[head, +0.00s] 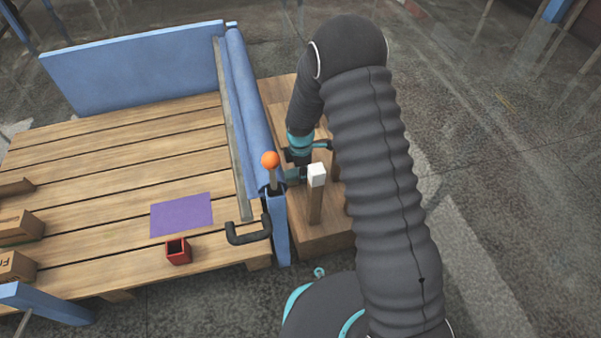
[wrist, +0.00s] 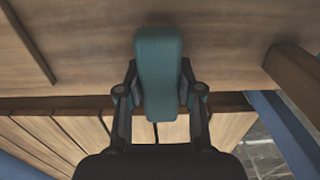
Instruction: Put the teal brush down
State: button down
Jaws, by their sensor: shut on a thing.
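The teal brush (wrist: 160,70) shows in the wrist view as a blunt teal block between the two fingers of my gripper (wrist: 160,90). The fingers are shut on its sides. Wooden surfaces show behind it; I cannot tell whether it touches them. In the head view my gripper (head: 301,164) is low over the wooden stand, just right of the blue rail. The arm covers part of it there, and the brush is hard to make out.
A white-topped wooden post (head: 315,190) stands close right of my gripper. A lever with an orange knob (head: 270,160) is close left. The wooden table (head: 110,170) holds a purple mat (head: 182,214), a red open box (head: 178,252) and cardboard boxes (head: 18,228). The blue rail (head: 250,110) edges it.

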jog(key=shift+f, duration=0.15)
jog(key=c, duration=0.7)
grip_release()
jog(key=shift+c, duration=0.2)
